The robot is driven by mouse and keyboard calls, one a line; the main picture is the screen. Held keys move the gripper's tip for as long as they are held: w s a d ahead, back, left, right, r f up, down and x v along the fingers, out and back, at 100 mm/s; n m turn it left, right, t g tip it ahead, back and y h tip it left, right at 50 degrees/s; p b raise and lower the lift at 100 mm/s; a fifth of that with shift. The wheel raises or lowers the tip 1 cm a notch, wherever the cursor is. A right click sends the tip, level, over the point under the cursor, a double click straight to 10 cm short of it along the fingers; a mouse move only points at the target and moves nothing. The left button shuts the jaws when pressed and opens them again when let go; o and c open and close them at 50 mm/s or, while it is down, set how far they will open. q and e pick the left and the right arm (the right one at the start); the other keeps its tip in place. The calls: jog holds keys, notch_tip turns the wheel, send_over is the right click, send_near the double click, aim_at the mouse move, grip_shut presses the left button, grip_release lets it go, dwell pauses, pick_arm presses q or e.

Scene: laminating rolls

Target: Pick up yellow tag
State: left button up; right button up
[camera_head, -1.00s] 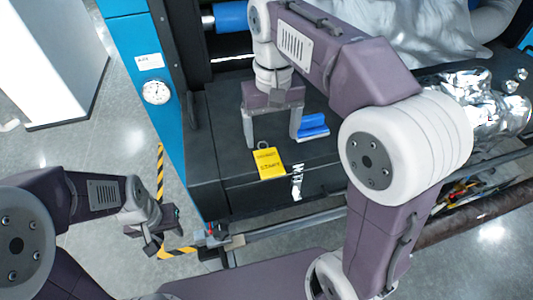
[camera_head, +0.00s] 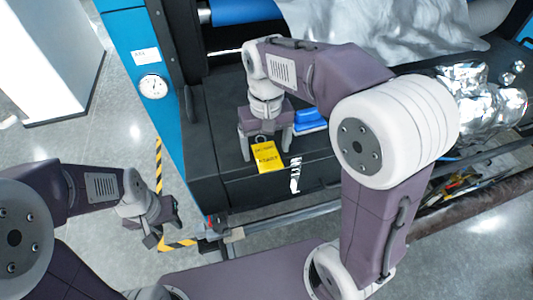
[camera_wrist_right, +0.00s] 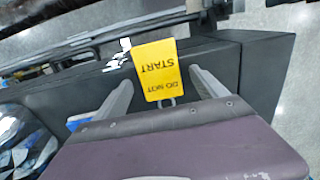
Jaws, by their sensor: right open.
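The yellow tag (camera_head: 268,157) lies on the dark machine surface near its front edge, with a small metal ring at its far end. In the right wrist view the tag (camera_wrist_right: 157,70) reads "DO NOT START", and its ring end lies between the fingers. My right gripper (camera_head: 266,154) is open, its two fingers on either side of the tag's ring end and not closed on it. It also shows in the right wrist view (camera_wrist_right: 163,84). My left gripper (camera_head: 152,240) hangs low at the left, away from the tag; its jaw state is unclear.
A blue object (camera_head: 310,121) lies just right of the right gripper. Crumpled silver film (camera_head: 480,105) is at the right. A blue panel with a dial gauge (camera_head: 153,87) stands at the left.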

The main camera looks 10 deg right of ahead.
aim_at(265, 153)
jog(key=shift+s, duration=0.15)
jog(key=c, duration=1.4)
jog(key=shift+r, duration=0.1)
jog(key=shift+r, duration=0.15)
jog(key=r, duration=0.4)
jog(key=shift+a+b, duration=0.2)
jog(key=shift+b, duration=0.1)
jog(key=s+a+r, duration=0.1)
jog(key=a+r, duration=0.1)
jog(key=a, duration=0.1)
jog(key=s+a+r, duration=0.1)
jog(key=a+r, duration=0.1)
jog(key=a, duration=0.2)
jog(key=s+a+r, duration=0.1)
jog(key=a+r, duration=0.1)
jog(key=a, duration=0.1)
jog(key=shift+a+r, duration=0.35)
jog(key=shift+a, duration=0.05)
